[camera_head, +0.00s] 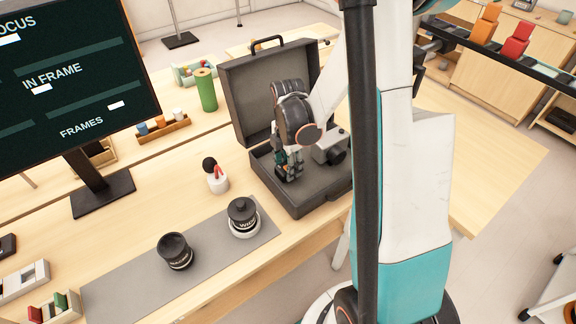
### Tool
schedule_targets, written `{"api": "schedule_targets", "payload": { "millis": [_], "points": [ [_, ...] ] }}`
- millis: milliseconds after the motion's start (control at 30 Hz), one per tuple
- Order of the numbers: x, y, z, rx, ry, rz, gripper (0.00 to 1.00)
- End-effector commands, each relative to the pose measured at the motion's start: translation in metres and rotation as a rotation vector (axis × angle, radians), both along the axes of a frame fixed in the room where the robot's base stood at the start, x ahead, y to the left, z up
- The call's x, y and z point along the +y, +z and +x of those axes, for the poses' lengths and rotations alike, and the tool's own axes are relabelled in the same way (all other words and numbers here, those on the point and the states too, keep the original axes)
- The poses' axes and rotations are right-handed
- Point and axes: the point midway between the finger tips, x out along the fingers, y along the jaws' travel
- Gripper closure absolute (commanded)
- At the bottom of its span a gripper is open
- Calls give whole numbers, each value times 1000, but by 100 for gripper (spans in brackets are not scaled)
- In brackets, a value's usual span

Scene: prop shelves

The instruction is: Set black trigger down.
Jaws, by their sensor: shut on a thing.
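My gripper (288,172) points down inside the left part of the open dark case (313,201). It is shut on a small dark thing, taken as the black trigger, which is mostly hidden by the fingers. I cannot tell whether the trigger touches the case floor. A grey camera (331,148) with a dark lens lies in the case, just right of my gripper.
The case lid (246,98) stands open behind my gripper. Left of the case are a white holder (218,184) with black and red pieces, and a grey mat (133,286) bearing two black lenses (174,250) (242,212). A green cylinder (206,90) stands behind. A monitor (72,75) stands left.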

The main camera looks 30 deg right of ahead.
Motion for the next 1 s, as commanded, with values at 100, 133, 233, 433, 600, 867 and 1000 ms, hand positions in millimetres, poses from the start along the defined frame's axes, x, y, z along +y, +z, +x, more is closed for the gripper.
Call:
{"api": "schedule_targets", "payload": {
  "millis": [100, 133, 233, 433, 600, 867, 1000],
  "points": [
    [0, 0, 0, 0, 0, 0, 88],
    [0, -1, 0, 0, 0, 0, 88],
    [0, -4, 0, 0, 0, 0, 88],
    [0, -3, 0, 0, 0, 0, 39],
    [0, -3, 0, 0, 0, 0, 39],
    [0, 15, 0, 0, 0, 0, 39],
    [0, 44, 0, 0, 0, 0, 39]
  ]
}}
